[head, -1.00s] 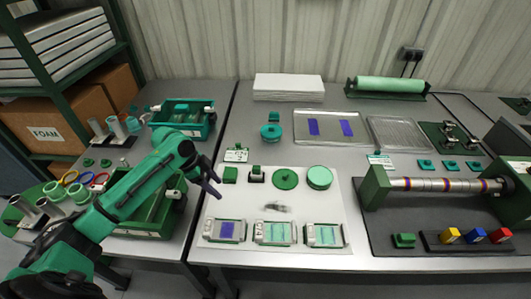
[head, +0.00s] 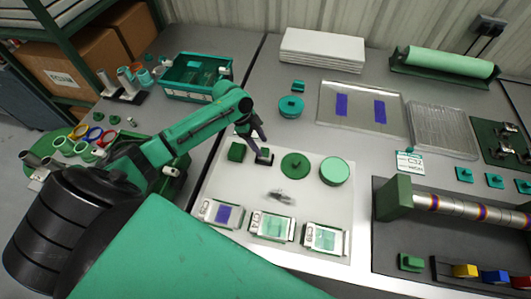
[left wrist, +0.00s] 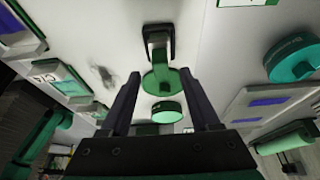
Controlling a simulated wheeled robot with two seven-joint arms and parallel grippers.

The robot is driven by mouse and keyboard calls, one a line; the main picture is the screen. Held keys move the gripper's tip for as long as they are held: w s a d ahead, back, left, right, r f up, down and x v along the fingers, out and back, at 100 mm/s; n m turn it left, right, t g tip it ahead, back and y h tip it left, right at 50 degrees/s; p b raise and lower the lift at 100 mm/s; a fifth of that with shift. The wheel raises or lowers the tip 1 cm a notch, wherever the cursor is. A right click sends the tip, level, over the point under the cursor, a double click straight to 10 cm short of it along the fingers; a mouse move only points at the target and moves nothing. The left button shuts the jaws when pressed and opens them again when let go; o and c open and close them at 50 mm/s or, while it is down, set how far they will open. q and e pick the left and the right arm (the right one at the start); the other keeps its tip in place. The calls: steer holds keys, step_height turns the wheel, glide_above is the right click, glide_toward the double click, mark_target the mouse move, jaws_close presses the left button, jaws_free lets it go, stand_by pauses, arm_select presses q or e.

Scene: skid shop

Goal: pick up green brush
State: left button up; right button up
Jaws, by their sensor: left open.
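My left gripper (head: 254,133) reaches in from the left over the white mat (head: 213,186), fingers apart and empty. Just beyond the fingertips, low on the mat, is a small piece with a black base and a pale, green-tinged upright part (head: 265,156). It looks most like the brush, though I cannot be sure. In the left wrist view this piece (left wrist: 158,38) is above the open fingers (left wrist: 160,76), apart from them.
A green round container (head: 334,172) stands right of the disc. Several framed panels (head: 271,227) line the mat's front. A green bin (head: 193,78) is back left; a roller machine (head: 440,203) is right.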

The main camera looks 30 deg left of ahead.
mark_target(264, 149)
arm_select(q)
steer(key=x, duration=0.4)
steer(key=shift+w+d+p, duration=0.1)
steer(key=shift+p, duration=0.25)
steer(key=shift+f, duration=0.15)
steer(key=c, duration=0.3)
jaws_close()
arm_select(e)
steer(key=shift+w+r, duration=0.45)
steer(key=shift+r, duration=0.05)
arm_select(q)
step_height(264, 149, up, 20)
steer(key=b, duration=0.1)
arm_select(e)
steer(key=shift+a+f, duration=0.1)
steer(key=shift+f, duration=0.65)
